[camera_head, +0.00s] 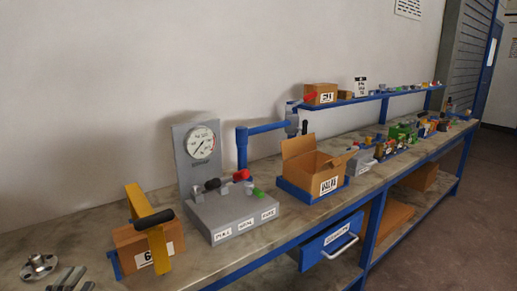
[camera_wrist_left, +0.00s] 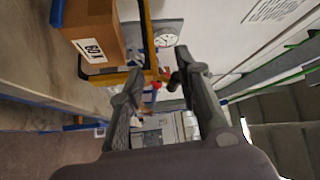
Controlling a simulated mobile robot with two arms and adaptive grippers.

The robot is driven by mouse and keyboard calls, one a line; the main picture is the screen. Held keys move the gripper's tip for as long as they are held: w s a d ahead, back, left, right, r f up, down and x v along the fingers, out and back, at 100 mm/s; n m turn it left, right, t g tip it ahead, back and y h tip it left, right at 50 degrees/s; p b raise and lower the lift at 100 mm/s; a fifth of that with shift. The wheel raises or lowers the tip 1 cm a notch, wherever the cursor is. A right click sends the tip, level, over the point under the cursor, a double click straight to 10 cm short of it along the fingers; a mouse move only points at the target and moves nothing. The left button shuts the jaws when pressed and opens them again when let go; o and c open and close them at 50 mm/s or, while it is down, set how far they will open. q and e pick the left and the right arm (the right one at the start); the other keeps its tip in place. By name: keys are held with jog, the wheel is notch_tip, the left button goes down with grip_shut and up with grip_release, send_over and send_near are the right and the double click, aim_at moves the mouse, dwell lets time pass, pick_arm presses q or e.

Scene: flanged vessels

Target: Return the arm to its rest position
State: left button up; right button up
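My left gripper (camera_wrist_left: 158,65) shows in the left wrist view with its two dark fingers spread apart and nothing between them. The box also shows at upper left in the left wrist view (camera_wrist_left: 92,22). My right gripper is not in view.
A grey panel with a pressure gauge (camera_head: 201,142) and a labelled base (camera_head: 235,211) stands mid-bench. Beyond are an open cardboard box (camera_head: 318,172), a blue pipe stand (camera_head: 242,150) and a raised blue shelf (camera_head: 384,105). A blue drawer (camera_head: 318,247) hangs under the bench.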

pick_arm(q)
notch_tip(320, 180, down, 10)
jog(key=s+a+f+n+g+y, duration=0.1)
jog(key=s+n+g+y, duration=0.2)
jog(key=n+g+y, duration=0.35)
jog(key=s+d+f+n+g+h, duration=0.6)
jog(key=s+d+f+n+g, duration=0.3)
jog(key=s+d+f, duration=0.7)
notch_tip(320, 180, down, 28)
jog(key=s+a+r+m+g+p, duration=0.1)
jog(key=s+g, duration=0.1)
jog(key=s+a+f+g, duration=0.1)
jog(key=s+a+f, duration=0.2)
jog(key=s+f, duration=1)
jog(key=s, duration=0.3)
jog(key=shift+f+p, duration=0.3)
jog(key=shift+f, duration=0.1)
jog(key=shift+m+y, duration=0.25)
